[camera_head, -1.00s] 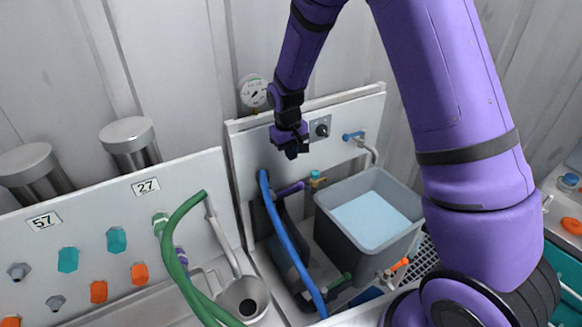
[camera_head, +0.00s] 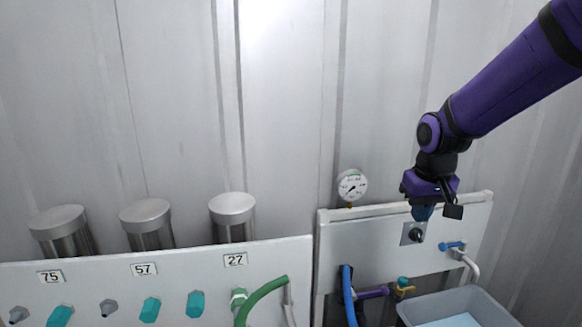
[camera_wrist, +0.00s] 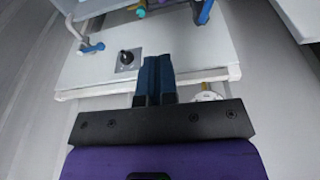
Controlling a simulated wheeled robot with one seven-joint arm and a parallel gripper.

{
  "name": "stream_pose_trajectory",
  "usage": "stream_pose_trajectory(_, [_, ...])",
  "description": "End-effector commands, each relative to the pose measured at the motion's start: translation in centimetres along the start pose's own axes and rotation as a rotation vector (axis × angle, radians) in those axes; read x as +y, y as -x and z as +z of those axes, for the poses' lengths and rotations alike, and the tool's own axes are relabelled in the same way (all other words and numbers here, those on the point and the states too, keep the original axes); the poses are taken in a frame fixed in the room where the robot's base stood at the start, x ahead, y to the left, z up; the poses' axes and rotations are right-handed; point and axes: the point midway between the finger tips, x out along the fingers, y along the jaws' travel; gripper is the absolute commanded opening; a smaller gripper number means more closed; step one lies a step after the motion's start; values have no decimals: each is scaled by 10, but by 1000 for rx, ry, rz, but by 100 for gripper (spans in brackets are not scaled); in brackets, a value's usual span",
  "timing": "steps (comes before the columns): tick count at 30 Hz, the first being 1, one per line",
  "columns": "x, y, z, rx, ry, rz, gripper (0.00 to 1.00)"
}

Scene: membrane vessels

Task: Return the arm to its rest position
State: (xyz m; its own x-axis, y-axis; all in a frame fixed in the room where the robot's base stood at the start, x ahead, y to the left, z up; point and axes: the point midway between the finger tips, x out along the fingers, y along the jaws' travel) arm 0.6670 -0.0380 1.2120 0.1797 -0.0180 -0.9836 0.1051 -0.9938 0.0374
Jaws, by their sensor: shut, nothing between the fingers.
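My gripper (camera_head: 422,212) is at the end of my purple arm, in front of the upper part of the right white panel (camera_head: 375,240) in the head view. Its fingers point down and sit just above the black knob (camera_head: 416,235) on its square plate. In the wrist view my gripper (camera_wrist: 155,65) shows two dark blue fingers pressed together with nothing between them. The knob (camera_wrist: 126,57) is to the left of the fingers there, apart from them.
A round gauge (camera_head: 352,186) stands at the panel's top edge, left of my gripper. A blue-handled tap (camera_head: 452,246) is to the right, above a grey tub (camera_head: 480,298). Several metal canisters (camera_head: 147,222) stand behind the left panel (camera_head: 200,262). The wall above is clear.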

Motion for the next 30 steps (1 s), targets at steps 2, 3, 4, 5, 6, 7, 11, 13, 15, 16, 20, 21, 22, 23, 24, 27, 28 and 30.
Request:
stream_pose_trajectory(2, [4, 25, 16, 31, -13, -5, 0])
stream_pose_trajectory(3, [5, 34, 25, 42, -19, -7, 0])
stream_pose_trajectory(4, [6, 42, 31, 53, -23, -8, 0])
stream_pose_trajectory(5, [7, 49, 38, 62, -28, -9, 0])
stream_pose_trajectory(6, [8, 58, 47, 74, -33, -11, 0])
stream_pose_trajectory(7, [9, 64, 53, 83, -37, -12, 0])
stream_pose_trajectory(11, [12, 90, 84, 122, -53, -15, 0])
stream_pose_trajectory(13, [12, 102, 101, 145, -62, -16, 0])
stream_pose_trajectory(15, [13, 112, 118, 166, -71, -17, 0])
stream_pose_trajectory(16, [13, 116, 126, 175, -74, -16, 0])
stream_pose_trajectory(20, [12, 131, 159, 215, -89, -14, 0])
stream_pose_trajectory(21, [12, 134, 168, 227, -93, -13, 0])
stream_pose_trajectory(22, [12, 136, 175, 234, -96, -12, 0])
stream_pose_trajectory(23, [12, 138, 181, 242, -99, -11, 0])
stream_pose_trajectory(24, [11, 140, 189, 251, -102, -9, 0])
stream_pose_trajectory(27, [10, 143, 204, 269, -108, -7, 0])
stream_pose_trajectory(28, [10, 143, 207, 272, -109, -6, 0])
stream_pose_trajectory(30, [9, 144, 213, 278, -112, -5, 0])
